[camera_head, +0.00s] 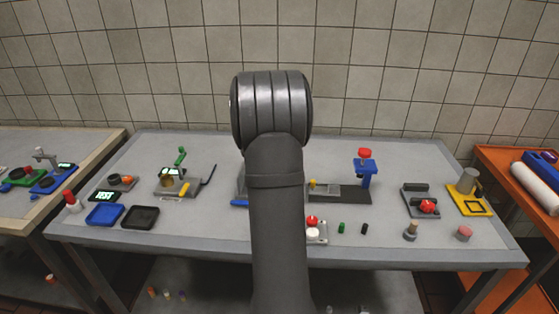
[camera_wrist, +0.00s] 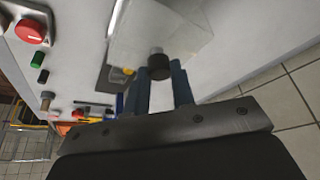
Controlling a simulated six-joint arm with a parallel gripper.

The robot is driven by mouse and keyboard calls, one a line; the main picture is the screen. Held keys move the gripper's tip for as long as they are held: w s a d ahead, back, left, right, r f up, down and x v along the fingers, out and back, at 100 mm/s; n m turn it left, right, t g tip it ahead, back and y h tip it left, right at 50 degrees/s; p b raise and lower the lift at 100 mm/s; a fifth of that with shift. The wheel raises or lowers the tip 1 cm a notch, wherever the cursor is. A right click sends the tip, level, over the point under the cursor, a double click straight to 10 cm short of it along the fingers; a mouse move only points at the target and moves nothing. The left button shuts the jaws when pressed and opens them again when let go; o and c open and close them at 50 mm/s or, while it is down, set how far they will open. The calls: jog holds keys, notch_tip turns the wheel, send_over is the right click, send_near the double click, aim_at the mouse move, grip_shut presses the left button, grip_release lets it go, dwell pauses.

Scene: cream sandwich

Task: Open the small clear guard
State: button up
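The small clear guard (camera_wrist: 185,35) shows in the wrist view as a see-through panel, with a short black knob (camera_wrist: 159,68) at its near edge. My gripper (camera_wrist: 161,75) has its two blue-grey fingers one on each side of the knob. The knob fills most of the gap between the fingertips. I cannot tell whether the fingers touch it. In the head view my arm stands in the middle and hides the guard and my gripper.
A box with a red button (camera_wrist: 32,30) is at the wrist view's upper left, beside a small green cylinder (camera_wrist: 38,60). In the head view, a blue stand with a red top (camera_head: 366,170) is right of my arm. Blue (camera_head: 104,216) and black trays (camera_head: 140,217) lie at left.

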jog(key=o, duration=0.5)
jog(key=shift+r, duration=0.1)
jog(key=v, duration=1.7)
jog(key=shift+s+a+r, duration=0.1)
jog(key=shift+r, duration=0.05)
jog(key=x, duration=1.7)
jog(key=shift+f, duration=0.25)
jog(key=shift+r, duration=0.15)
